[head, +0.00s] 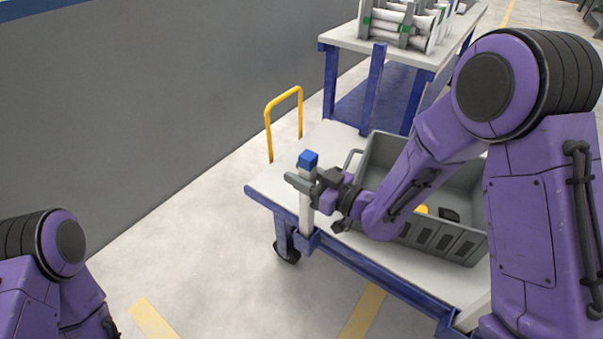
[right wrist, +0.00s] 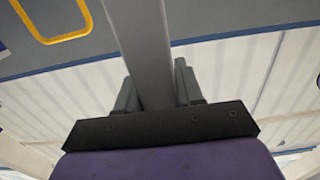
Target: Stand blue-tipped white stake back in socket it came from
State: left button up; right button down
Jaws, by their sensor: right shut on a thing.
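The white stake (head: 305,214) with its blue tip (head: 308,158) stands about upright at the front left edge of the cart. My right gripper (head: 303,184) is shut around its upper part, just below the blue tip. The stake also shows in the right wrist view (right wrist: 146,55), running between the two fingers (right wrist: 154,88). A blue socket (head: 306,241) sits on the cart's rim right at the stake's lower end. I cannot tell whether that end is inside the socket or just over it. My left arm shows at the bottom left; its gripper is out of frame.
A grey crate (head: 455,243) stands on the white cart top (head: 283,188), behind and right of my gripper, with a yellow item inside. A yellow handle (head: 283,96) rises at the cart's far left. A rack of white pipes (head: 398,24) stands at the back. Floor left of the cart is clear.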

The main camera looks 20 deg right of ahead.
jog(key=c, duration=0.6)
grip_release()
jog(key=shift+c, duration=0.2)
jog(key=v, duration=1)
jog(key=shift+s+d, duration=0.2)
